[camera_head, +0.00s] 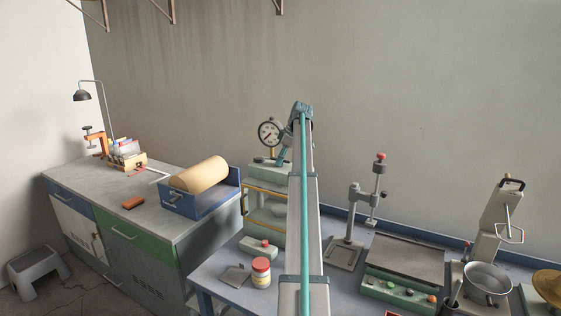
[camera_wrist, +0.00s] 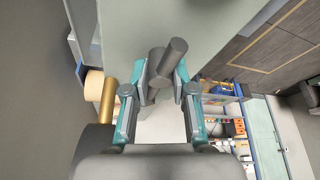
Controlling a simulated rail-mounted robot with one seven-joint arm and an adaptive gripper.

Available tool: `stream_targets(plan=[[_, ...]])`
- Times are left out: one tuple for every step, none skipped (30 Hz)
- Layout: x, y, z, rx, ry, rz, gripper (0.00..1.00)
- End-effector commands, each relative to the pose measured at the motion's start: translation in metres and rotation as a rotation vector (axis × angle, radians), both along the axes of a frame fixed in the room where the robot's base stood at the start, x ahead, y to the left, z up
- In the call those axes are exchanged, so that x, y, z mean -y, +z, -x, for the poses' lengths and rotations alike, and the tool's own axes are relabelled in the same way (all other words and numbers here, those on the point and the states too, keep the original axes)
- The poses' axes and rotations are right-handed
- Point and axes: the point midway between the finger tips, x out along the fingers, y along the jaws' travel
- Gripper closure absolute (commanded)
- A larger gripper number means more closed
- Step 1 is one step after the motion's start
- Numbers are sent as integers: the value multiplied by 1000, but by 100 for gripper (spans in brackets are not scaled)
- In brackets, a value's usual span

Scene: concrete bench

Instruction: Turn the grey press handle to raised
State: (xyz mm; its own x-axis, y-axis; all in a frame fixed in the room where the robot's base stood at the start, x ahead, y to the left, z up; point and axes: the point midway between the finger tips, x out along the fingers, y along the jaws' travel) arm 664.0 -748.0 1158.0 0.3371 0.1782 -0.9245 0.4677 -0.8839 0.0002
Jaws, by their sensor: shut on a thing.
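The grey press handle (camera_wrist: 168,62) shows in the wrist view as a short grey cylinder, slanting between my fingers. My gripper (camera_wrist: 165,82) is closed around it, with one teal and grey finger on each side. In the head view my gripper (camera_head: 282,160) reaches down at the top of a green cabinet (camera_head: 267,215), beside a round dial gauge (camera_head: 268,132). My arm and fingers hide most of the handle there, so I cannot tell its angle from that view.
A brass stem (camera_wrist: 107,101) stands close to my left finger in the wrist view. A stand with a red knob (camera_head: 380,158) is to the right. A jar (camera_head: 261,273) and a green block (camera_head: 258,248) sit in front of the cabinet. The wall is behind.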

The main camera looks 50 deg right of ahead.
Motion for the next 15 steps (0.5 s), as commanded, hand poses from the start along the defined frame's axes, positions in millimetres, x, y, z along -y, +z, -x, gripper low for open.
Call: stream_targets(plan=[[4, 3, -3, 9, 6, 9, 100], [4, 4, -3, 9, 9, 9, 100], [4, 4, -3, 9, 12, 9, 100], [4, 4, -3, 9, 13, 9, 100], [4, 4, -3, 9, 14, 9, 100], [3, 4, -3, 9, 16, 9, 100], [3, 4, -3, 9, 16, 9, 100], [3, 4, -3, 9, 16, 9, 100], [3, 4, -3, 9, 16, 9, 100], [3, 4, -3, 9, 16, 9, 100], [3, 4, -3, 9, 16, 9, 100], [3, 4, -3, 9, 15, 8, 100], [3, 4, -3, 10, 15, 8, 100], [3, 4, -3, 10, 15, 8, 100], [3, 4, -3, 10, 15, 8, 68]])
